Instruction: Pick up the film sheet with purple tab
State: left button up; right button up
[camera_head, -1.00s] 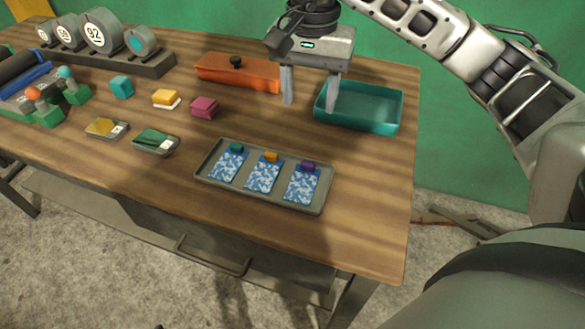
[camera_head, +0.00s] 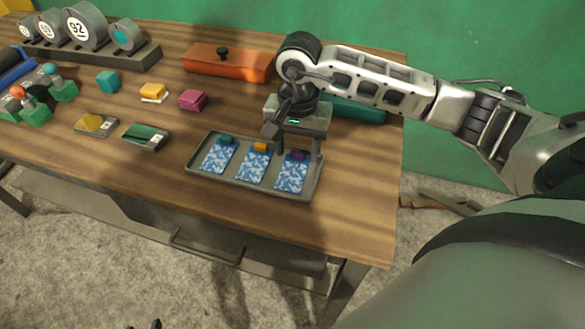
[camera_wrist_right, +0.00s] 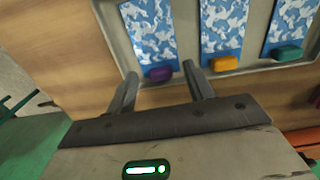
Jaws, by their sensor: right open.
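The film sheet with purple tab (camera_head: 291,175) is blue and white and lies at the right end of a grey tray (camera_head: 221,188). Its purple tab (camera_wrist_right: 159,74) shows in the right wrist view. My right gripper (camera_head: 297,152) is open and empty at the tab end of this sheet. I cannot tell how high the fingertips are.
The sheets with orange tab (camera_head: 254,167) and green tab (camera_head: 218,156) lie left in the same tray. An orange lidded box (camera_head: 225,65) is at the back. The table's front right is clear.

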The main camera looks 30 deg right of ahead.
jog(key=shift+f, duration=0.45)
jog(key=c, duration=1)
jog(key=shift+r, duration=0.1)
jog(key=shift+c, duration=0.2)
